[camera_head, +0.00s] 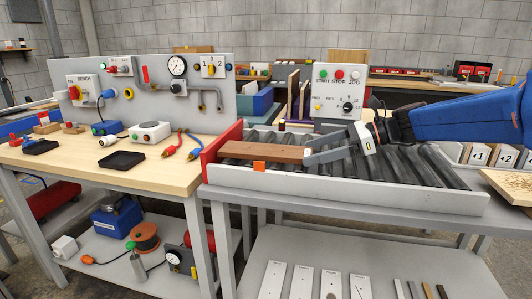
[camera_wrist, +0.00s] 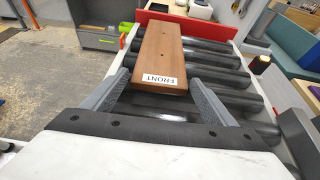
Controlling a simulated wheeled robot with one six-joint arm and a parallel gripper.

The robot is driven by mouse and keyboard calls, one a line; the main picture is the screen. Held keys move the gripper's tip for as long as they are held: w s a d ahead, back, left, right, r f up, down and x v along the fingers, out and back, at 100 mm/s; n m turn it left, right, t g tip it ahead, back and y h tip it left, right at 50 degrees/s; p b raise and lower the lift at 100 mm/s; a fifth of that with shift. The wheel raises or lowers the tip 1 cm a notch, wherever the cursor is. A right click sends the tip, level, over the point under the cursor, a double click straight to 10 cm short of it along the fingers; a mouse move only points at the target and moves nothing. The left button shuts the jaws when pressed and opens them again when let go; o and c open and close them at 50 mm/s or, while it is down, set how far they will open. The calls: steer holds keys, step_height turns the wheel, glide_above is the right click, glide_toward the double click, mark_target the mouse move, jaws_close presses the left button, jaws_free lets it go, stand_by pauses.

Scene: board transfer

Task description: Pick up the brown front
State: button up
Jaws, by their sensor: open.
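The brown front (camera_head: 262,152) is a long flat brown board lying on the roller conveyor (camera_head: 345,196), towards its left end by the red end plate (camera_head: 222,144). In the wrist view the brown front (camera_wrist: 164,50) has a white "FRONT" label on its near end and small dark holes along its top. My gripper (camera_head: 308,150) is open at the board's right end. In the wrist view its fingers (camera_wrist: 158,80) lie one on each side of the labelled end, with a gap showing near the tips. Whether they touch the board cannot be told.
A grey control box (camera_head: 340,92) with buttons stands behind the conveyor. A wooden bench (camera_head: 95,168) with switches, cables and black trays is at left. Bare rollers lie right of the board.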

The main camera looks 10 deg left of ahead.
steer(key=shift+a, duration=0.1)
steer(key=shift+c, duration=0.6)
steer(key=c, duration=0.8)
